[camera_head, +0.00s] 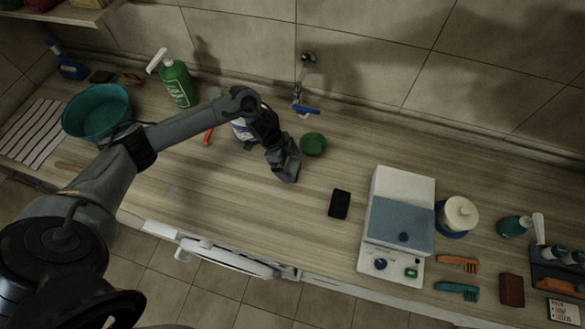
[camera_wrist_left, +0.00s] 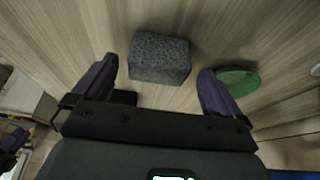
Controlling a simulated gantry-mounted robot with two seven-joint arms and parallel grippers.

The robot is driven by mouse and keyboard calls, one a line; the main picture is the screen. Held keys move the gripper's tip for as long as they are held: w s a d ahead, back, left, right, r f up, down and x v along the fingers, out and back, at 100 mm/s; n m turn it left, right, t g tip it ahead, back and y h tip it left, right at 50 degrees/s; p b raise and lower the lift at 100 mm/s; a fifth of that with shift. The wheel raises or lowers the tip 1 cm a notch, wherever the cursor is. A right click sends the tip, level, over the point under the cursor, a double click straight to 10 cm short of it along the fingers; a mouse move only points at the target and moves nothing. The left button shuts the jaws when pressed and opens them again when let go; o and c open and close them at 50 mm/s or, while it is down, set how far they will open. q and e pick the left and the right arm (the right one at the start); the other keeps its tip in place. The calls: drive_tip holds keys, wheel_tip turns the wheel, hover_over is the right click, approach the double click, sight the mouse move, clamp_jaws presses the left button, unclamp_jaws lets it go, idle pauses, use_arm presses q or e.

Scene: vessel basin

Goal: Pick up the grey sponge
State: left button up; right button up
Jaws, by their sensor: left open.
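The grey sponge (camera_wrist_left: 160,58) is a speckled dark grey block on the wood counter in the left wrist view. It lies just past my left gripper (camera_wrist_left: 158,66), within the span of its two purple fingers, with a gap on each side. The fingers are open and hold nothing. In the head view my left gripper (camera_head: 284,172) points down, low over the middle of the counter. I cannot make out the sponge there; the gripper and arm seem to cover it.
A black block (camera_head: 339,204) lies to the right, before a white scale (camera_head: 398,225). A teal basin (camera_head: 98,111) and green bottle (camera_head: 177,83) stand left.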

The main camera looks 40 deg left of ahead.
sight(291, 166)
use_arm(q)
drive_tip(key=shift+x, duration=1.65)
drive_tip(key=shift+s, duration=0.1)
drive_tip(key=shift+c, duration=0.5)
drive_tip(key=c, duration=0.9)
drive_tip(key=shift+c, duration=0.2)
drive_tip(key=shift+r, duration=0.8)
wheel_tip(291, 166, up, 3)
drive_tip(key=shift+f+b, duration=0.15)
drive_tip(key=shift+b, duration=0.15)
drive_tip(key=s+d+r, duration=0.2)
drive_tip(key=d+r, duration=0.4)
drive_tip(key=d, duration=0.5)
drive_tip(key=shift+d+r, duration=0.25)
drive_tip(key=shift+r, duration=0.15)
